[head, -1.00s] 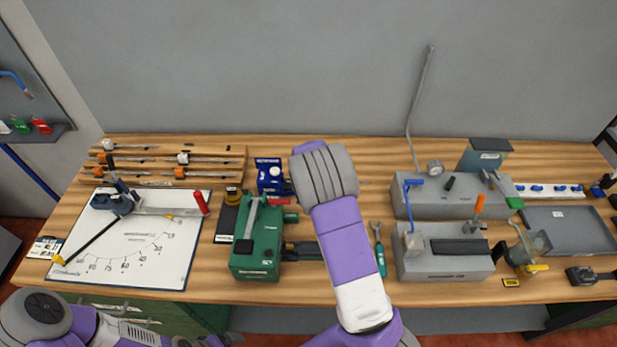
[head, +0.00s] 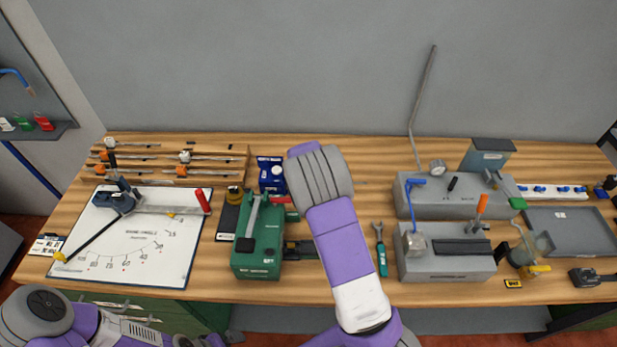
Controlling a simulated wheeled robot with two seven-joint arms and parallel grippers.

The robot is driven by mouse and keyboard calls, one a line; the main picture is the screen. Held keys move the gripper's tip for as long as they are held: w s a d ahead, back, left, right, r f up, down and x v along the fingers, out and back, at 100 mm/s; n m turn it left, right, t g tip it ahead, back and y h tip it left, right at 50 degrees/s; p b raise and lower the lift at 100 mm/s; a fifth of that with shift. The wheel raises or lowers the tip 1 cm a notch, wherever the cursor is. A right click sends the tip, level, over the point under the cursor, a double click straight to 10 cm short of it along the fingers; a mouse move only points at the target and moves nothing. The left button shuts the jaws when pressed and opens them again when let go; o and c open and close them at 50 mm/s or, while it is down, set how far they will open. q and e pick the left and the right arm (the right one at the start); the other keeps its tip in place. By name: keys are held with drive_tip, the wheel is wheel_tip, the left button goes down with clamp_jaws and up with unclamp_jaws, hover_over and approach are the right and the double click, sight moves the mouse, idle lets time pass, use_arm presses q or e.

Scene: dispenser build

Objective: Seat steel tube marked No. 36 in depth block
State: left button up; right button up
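Several thin metal tubes or rods with orange and white pieces on them lie on a wooden rack (head: 233,152) at the back left of the bench. Their markings are too small to read, so I cannot tell which is No. 36. A grey block (head: 415,268) stands right of centre at the front, with a longer grey block (head: 408,204) behind it. I cannot tell whether either is the depth block. My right arm reaches up over the middle of the bench, and its gripper is hidden. My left arm is at the lower left, its gripper out of view.
A green machine (head: 258,257) stands left of my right arm. A white angle board (head: 120,270) with a blue-and-black tool lies at the left. A tall bent grey rod (head: 418,100) rises behind the grey blocks. A teal-handled wrench (head: 382,262) and grey tray (head: 570,235) lie further right.

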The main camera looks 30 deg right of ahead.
drive_tip(key=shift+w+a, duration=0.2)
drive_tip(key=shift+a, duration=0.2)
idle(0.4)
